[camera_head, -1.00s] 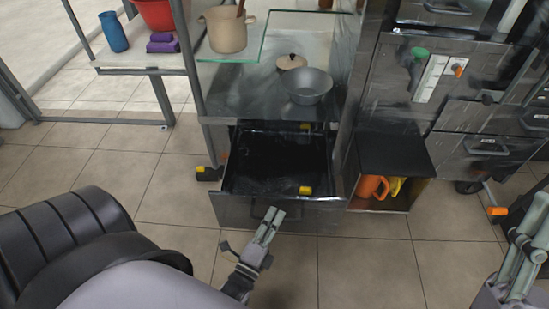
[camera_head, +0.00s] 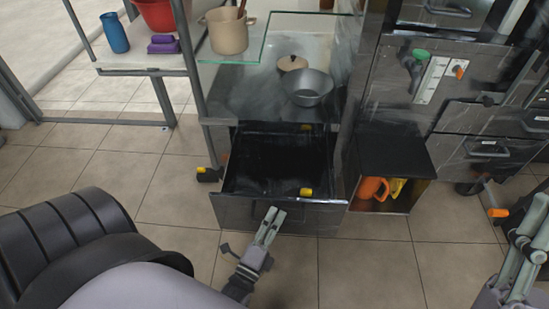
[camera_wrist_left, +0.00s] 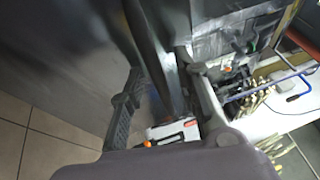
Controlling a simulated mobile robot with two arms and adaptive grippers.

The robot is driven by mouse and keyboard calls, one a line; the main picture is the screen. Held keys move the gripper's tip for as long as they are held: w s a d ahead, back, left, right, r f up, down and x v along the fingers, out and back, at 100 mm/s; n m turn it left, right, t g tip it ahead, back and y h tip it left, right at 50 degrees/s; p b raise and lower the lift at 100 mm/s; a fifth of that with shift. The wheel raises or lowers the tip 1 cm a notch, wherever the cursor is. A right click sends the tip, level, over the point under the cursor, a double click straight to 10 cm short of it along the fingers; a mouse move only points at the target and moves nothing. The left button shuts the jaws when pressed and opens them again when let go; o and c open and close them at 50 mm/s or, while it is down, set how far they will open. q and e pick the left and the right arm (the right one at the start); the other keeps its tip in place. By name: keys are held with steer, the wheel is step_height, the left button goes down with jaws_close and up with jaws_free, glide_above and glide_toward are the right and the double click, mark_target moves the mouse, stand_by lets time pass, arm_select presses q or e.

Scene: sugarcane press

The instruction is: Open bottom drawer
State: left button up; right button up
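The bottom drawer (camera_head: 235,212) is a dark, glossy drawer under the metal counter at the centre. It stands pulled out, and its dark inside shows from above. My left gripper (camera_head: 272,213) is at the drawer's front face, by the handle. In the left wrist view, a dark bar that looks like the drawer handle (camera_wrist_left: 165,70) runs between the two fingers of my left gripper (camera_wrist_left: 160,63), which look closed in on it. The contact itself is partly hidden. My right gripper (camera_head: 530,225) is at the right edge, away from the drawer; its finger opening is unclear.
Yellow-and-black feet (camera_head: 207,174) stand beside the drawer. To the right, an open dark box (camera_head: 400,150) holds an orange jug (camera_head: 372,188). A grey bowl (camera_head: 308,88) and a lid (camera_head: 292,63) sit on the counter above. The tiled floor (camera_head: 370,255) in front is clear.

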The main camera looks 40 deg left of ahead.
arm_select(q)
steer(key=v, duration=0.7)
steer(key=shift+s, duration=0.3)
